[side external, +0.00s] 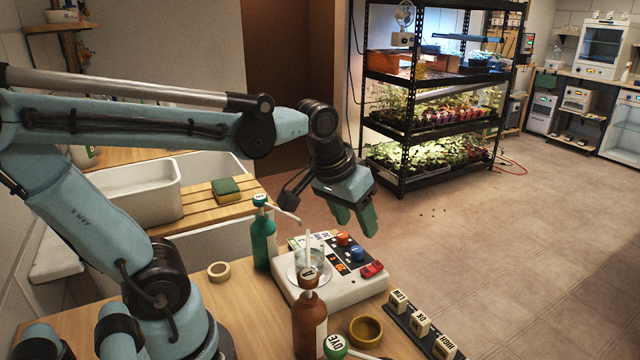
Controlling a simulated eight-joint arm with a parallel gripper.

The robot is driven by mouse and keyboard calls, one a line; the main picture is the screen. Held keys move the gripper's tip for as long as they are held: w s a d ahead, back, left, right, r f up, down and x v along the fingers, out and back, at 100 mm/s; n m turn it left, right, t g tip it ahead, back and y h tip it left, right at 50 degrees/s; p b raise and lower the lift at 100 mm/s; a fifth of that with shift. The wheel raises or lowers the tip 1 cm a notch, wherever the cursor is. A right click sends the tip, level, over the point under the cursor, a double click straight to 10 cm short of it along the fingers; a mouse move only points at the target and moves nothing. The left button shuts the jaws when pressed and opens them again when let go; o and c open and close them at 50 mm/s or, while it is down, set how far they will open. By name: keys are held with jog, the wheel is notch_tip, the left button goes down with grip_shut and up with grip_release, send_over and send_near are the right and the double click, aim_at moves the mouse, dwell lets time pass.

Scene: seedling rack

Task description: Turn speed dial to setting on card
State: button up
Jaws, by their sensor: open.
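A white stirrer-like unit (345,292) stands on the wooden bench with a dark panel on top. The panel bears an orange knob (342,239), a blue knob (357,254) and a red control (372,269). I cannot tell which is the speed dial or read its setting. A small printed sheet (296,243), perhaps the card, lies at the unit's back left, partly hidden by a glass beaker (309,262); its print is too small to read. My gripper (355,230), with green fingers, is open and empty above the knobs, apart from them, pointing down.
A green pump bottle (263,240), a brown bottle (309,325) and a green-capped DYE bottle (335,346) stand close by. A brown bowl (366,331), tape roll (218,271) and dark rack of labelled blocks (420,325) flank the unit. A plant shelf (405,185) stands behind.

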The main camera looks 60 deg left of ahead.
aim_at(357, 249)
jog(key=w+a+n+g, duration=0.5)
jog(key=n, duration=0.1)
jog(key=shift+s+f, duration=0.1)
jog(key=shift+f, duration=5.5)
jog(key=shift+c, duration=0.5)
grip_shut()
